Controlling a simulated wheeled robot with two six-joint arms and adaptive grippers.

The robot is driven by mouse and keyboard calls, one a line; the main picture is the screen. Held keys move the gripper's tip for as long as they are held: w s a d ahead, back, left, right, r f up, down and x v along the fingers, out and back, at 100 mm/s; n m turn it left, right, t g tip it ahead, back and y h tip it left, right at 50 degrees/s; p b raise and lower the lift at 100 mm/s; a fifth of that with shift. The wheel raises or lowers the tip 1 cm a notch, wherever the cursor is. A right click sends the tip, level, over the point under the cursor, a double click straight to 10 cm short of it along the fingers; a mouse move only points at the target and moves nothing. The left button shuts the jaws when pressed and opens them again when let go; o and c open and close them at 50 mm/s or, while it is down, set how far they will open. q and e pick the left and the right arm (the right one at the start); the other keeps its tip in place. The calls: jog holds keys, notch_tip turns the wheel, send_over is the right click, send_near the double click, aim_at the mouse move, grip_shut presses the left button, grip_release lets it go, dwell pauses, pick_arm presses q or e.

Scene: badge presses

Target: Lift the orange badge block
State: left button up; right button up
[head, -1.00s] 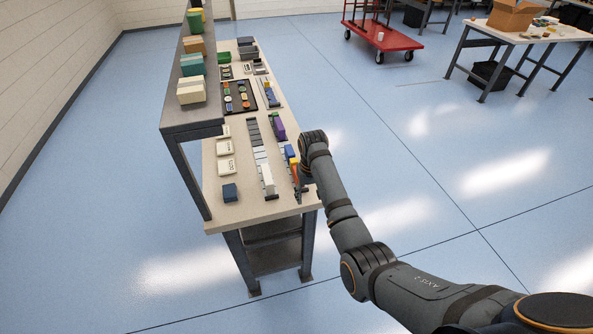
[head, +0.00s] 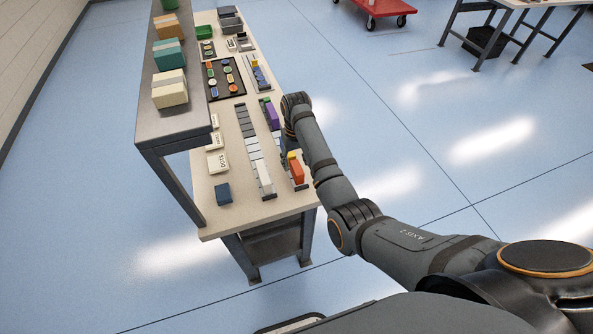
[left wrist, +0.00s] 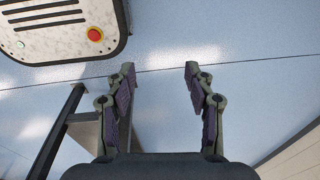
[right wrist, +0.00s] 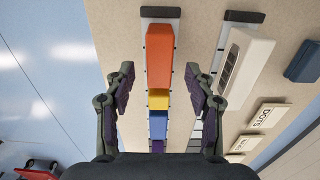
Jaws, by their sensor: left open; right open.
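The orange badge block (head: 297,171) lies in a row at the front right of the workbench. My right gripper (right wrist: 159,70) is open and empty above this row. Its fingers appear on either side of the row, their tips level in the picture with the orange block's near part; the height gap is unclear. In the head view my right arm mostly hides it. My left gripper (left wrist: 159,68) is open and empty over the floor.
A parallel rail holds a white block (head: 264,176). A dark blue block (head: 223,193) and white labelled cards (head: 217,162) lie left of it. A raised shelf (head: 176,125) with coloured blocks overhangs the bench's left side.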

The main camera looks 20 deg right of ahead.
aim_at(297, 167)
jog(key=shift+s+f+p, duration=0.2)
jog(key=shift+f+p, duration=0.15)
jog(key=shift+f, duration=0.2)
jog(key=shift+s+f+p, duration=0.15)
jog(key=shift+f+p, duration=0.15)
jog(key=shift+f, duration=0.25)
notch_tip(297, 167, down, 3)
jog(key=shift+r, duration=0.2)
pick_arm(q)
jog(key=shift+w+r, duration=0.25)
jog(key=shift+r, duration=0.5)
pick_arm(e)
grip_shut()
